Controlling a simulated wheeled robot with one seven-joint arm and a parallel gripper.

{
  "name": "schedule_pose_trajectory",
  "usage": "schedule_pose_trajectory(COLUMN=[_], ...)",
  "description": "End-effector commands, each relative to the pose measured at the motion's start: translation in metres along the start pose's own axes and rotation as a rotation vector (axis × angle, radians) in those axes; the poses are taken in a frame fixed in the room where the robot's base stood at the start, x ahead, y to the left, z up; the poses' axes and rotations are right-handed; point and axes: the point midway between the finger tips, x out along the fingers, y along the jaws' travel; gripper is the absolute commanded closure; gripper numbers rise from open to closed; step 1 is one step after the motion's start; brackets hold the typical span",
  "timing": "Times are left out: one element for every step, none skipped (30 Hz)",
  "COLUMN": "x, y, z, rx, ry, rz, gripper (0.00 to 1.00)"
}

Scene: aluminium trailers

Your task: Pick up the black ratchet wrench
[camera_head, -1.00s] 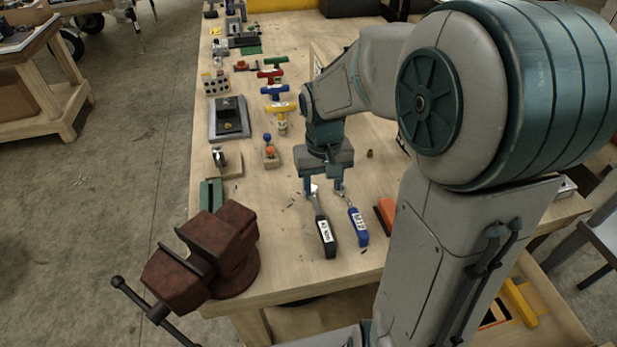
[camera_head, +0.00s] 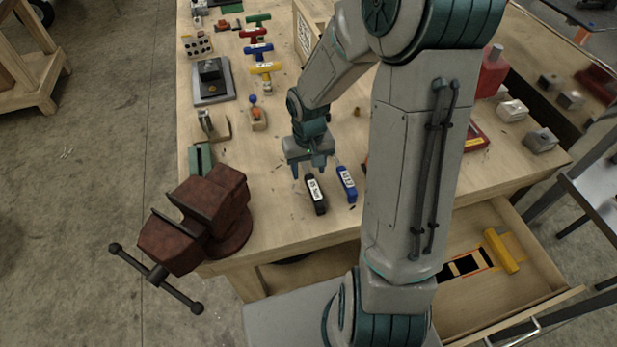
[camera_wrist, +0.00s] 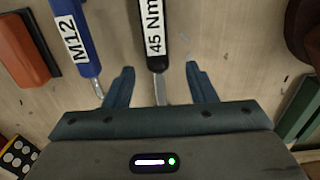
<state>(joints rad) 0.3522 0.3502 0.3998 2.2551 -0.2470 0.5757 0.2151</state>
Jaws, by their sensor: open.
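The black ratchet wrench (camera_head: 316,194), with a white label, lies on the wooden workbench; its label reads "45 Nm" in the wrist view (camera_wrist: 153,35). My gripper (camera_head: 309,173) is open above its shaft end. In the wrist view the two fingers (camera_wrist: 158,82) stand on either side of the metal shaft, with a gap on both sides. Whether the fingertips are down at shaft height I cannot tell. The wrench's head is hidden under the gripper body.
A blue tool marked M12 (camera_head: 346,183) lies close beside the wrench, and it shows just outside one finger in the wrist view (camera_wrist: 76,35). A red-brown vise (camera_head: 207,213) stands at the front left corner. An open drawer (camera_head: 530,250) juts out below right.

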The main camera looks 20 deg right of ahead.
Motion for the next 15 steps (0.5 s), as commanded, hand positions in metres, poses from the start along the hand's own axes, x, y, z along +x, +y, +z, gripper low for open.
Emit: schedule_pose_trajectory(x=[0.006,0.011,0.015,0.020,0.024,0.028,0.030,0.033,0.035,0.036,0.036,0.036,0.037,0.036,0.036], y=[0.001,0.002,0.002,0.002,0.002,0.002,0.002,0.002,0.002,0.002,0.002,0.002,0.002,0.003,0.003], z=[0.001,0.001,0.001,0.001,0.001,0.001,0.001,0.001,0.001,0.001,0.001,0.001,0.001,0.001,0.001], rx=[0.000,0.000,-0.001,0.000,-0.001,-0.002,-0.001,0.000,0.000,0.000,0.000,0.000,0.000,0.000,0.000], ry=[-0.005,-0.006,-0.004,-0.004,-0.005,-0.003,-0.002,-0.003,-0.002,-0.001,-0.001,0.000,0.000,0.000,0.000], rz=[-0.001,-0.001,-0.001,-0.001,0.000,0.000,0.000,0.000,0.000,0.000,0.001,0.001,0.001,0.001,0.001], gripper=[0.49,0.49,0.49,0.49,0.49,0.49,0.49,0.49,0.49,0.49,0.49,0.49,0.49,0.49,0.49])
